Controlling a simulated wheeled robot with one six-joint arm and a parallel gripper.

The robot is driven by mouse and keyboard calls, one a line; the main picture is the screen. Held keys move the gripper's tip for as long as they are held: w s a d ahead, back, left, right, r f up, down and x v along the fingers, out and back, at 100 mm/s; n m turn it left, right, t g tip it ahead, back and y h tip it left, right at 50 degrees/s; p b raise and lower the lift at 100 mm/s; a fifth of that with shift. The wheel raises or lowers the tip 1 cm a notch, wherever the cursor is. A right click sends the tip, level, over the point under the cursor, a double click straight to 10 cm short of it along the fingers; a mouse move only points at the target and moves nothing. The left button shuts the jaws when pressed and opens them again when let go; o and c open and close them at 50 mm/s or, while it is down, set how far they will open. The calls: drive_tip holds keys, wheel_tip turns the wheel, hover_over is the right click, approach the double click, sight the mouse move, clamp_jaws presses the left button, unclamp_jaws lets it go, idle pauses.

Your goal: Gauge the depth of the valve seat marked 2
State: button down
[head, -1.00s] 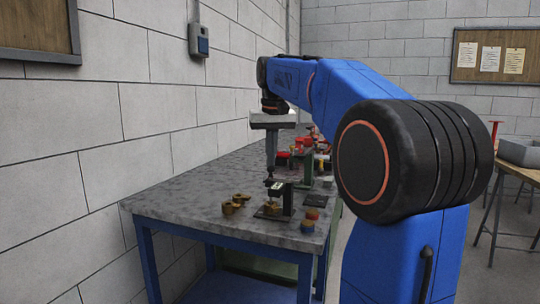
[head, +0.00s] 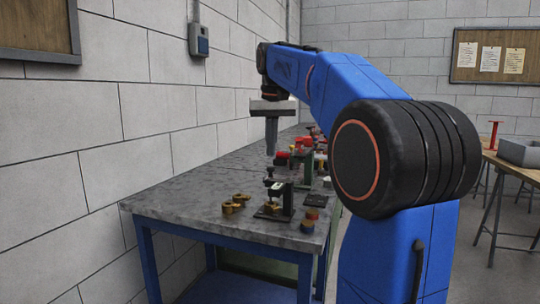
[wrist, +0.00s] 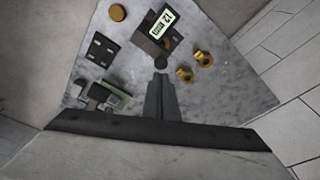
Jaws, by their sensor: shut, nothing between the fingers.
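My gripper (head: 271,152) is shut and empty, pointing down above the bench. In the wrist view its fingers (wrist: 160,72) reach toward a dark round knob. A gauge with a lit display (wrist: 161,23) stands on a dark stand; in the head view the gauge (head: 276,188) is upright below my gripper, with a gap between them. A brass piece (head: 270,208) sits at the gauge's foot. Two brass valve seats (head: 234,204) stand to its left on the bench; the wrist view shows them as rings (wrist: 203,58). Their number marks are not legible.
The grey bench (head: 175,196) runs along the wall. Red and green equipment (head: 307,160) crowds the back. The bench's near left is clear.

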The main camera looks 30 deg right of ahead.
drive_tip(key=shift+r, duration=1.7)
drive_tip(key=s+a+f+n+t, duration=0.1)
drive_tip(key=s+a+f, duration=0.4)
drive_tip(key=s+f, duration=0.5)
drive_tip(key=s+a+f+n+t, duration=0.1)
drive_tip(key=s+a+f, duration=0.4)
drive_tip(key=s+f, duration=0.5)
drive_tip(key=s+a+f+n, duration=0.2)
drive_tip(key=s+a+f, duration=0.3)
drive_tip(key=s+f, duration=0.5)
wheel_tip(320, 180, down, 6)
drive_tip(key=shift+a+f+t+y, duration=0.1)
drive_tip(key=shift+a+t+y, duration=0.25)
drive_tip(key=shift+t+y, duration=0.05)
